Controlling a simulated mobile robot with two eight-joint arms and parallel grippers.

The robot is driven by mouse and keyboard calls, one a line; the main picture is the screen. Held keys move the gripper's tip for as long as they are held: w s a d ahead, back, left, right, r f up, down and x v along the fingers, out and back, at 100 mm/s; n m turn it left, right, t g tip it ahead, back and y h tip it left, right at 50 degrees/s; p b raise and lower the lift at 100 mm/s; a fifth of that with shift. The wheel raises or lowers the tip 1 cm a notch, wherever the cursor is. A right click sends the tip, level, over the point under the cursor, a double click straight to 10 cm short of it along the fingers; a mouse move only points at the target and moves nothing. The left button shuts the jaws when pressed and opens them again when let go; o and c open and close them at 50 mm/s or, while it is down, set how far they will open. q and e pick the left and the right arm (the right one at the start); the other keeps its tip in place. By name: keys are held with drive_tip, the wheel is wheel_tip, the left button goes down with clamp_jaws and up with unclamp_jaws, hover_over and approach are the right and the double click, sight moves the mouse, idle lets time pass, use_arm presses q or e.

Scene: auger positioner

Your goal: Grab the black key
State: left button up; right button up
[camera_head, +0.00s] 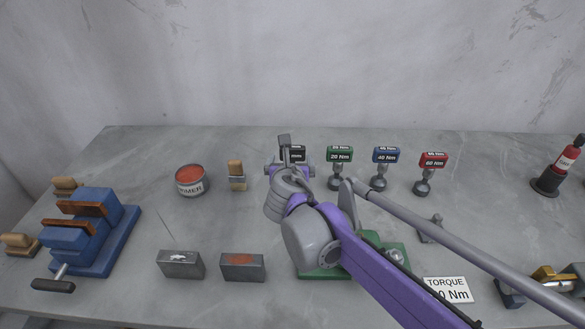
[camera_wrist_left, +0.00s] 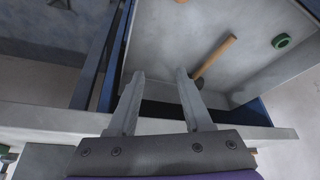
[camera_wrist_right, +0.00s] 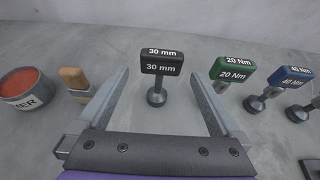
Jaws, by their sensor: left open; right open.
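The black key (camera_wrist_right: 161,66), marked 30 mm, stands upright on a round foot in the right wrist view. In the head view the black key (camera_head: 298,154) is largely hidden behind my right gripper (camera_head: 288,150). My right gripper also shows in the right wrist view (camera_wrist_right: 158,75), open, with the black key seen between its two fingers and nothing gripped. I cannot tell whether the fingers stand level with the key. My left gripper (camera_wrist_left: 160,71) is open and empty in the left wrist view, over an open drawer; it is not seen in the head view.
Green (camera_head: 340,154), blue (camera_head: 386,155) and red (camera_head: 433,160) keys stand in a row to the right. A brush (camera_head: 237,176) and primer tin (camera_head: 191,181) stand left. A blue vise (camera_head: 92,236) is far left. A hammer (camera_wrist_left: 214,58) lies in the drawer.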

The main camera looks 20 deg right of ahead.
sight(292, 150)
drive_tip(key=x, duration=0.3)
drive_tip(key=shift+d+f, duration=0.1)
drive_tip(key=x, duration=0.5)
drive_tip(key=shift+w+d+r, duration=0.15)
drive_tip(key=shift+w+r, duration=0.05)
drive_tip(key=shift+r, duration=0.05)
clamp_jaws()
